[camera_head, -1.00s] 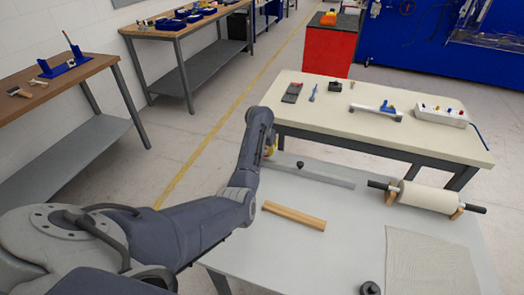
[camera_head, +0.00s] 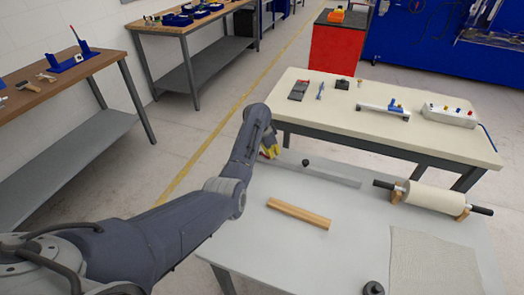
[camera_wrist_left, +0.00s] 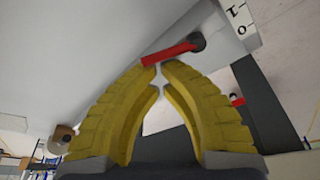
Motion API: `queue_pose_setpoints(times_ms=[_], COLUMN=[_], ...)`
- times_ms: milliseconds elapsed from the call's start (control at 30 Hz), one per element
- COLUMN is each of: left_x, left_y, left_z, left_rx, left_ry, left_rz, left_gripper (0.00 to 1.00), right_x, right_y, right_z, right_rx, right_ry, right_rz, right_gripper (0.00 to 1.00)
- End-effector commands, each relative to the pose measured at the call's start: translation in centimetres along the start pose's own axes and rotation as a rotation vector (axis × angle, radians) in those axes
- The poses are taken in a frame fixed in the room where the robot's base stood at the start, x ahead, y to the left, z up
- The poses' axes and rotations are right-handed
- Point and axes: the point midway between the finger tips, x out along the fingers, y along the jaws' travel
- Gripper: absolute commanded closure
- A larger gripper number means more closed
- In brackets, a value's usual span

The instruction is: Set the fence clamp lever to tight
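The grey fence (camera_head: 335,175) lies along the far edge of the grey work table, with a black knob on it. In the left wrist view the red lever (camera_wrist_left: 172,53) runs from a dark round pivot down to just ahead of the left gripper's yellow fingertips (camera_wrist_left: 160,68). The fingertips are close together with a narrow gap. Contact with the lever is unclear. A label marked 1 and 0 (camera_wrist_left: 241,17) is beside the pivot. My right gripper is not in view.
A wooden strip (camera_head: 299,213) lies on the table, with a white roll (camera_head: 434,198) on a wooden stand at right and a grey sheet (camera_head: 432,262) in front. A black knob (camera_head: 373,288) is at the near edge. A cream bench (camera_head: 390,135) stands behind.

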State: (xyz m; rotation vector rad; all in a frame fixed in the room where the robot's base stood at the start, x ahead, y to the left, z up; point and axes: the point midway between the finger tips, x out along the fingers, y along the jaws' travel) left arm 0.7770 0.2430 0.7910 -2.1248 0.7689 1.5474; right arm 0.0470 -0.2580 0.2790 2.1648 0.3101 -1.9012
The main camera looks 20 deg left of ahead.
Motion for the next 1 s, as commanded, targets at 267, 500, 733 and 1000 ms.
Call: queue_pose_setpoints(times_ms=[267,500,733,1000], left_x=[-0.3,-0.7,-1.0,-1.0], left_y=[0.7,1.0,1.1,1.2], left_z=[1.0,2.1,3.1,3.2], left_rx=[0.251,0.467,0.654,0.68], left_ry=[-0.001,-0.002,-0.002,-0.001], left_rz=[0.08,0.15,0.211,0.219], left_gripper=[1.0,1.0,1.0,1.0], right_x=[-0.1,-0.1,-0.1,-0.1], right_y=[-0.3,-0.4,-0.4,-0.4], right_z=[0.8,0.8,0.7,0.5], right_rx=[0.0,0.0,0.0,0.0], right_ry=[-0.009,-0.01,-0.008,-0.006], right_rz=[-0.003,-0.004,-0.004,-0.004], right_gripper=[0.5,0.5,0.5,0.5])
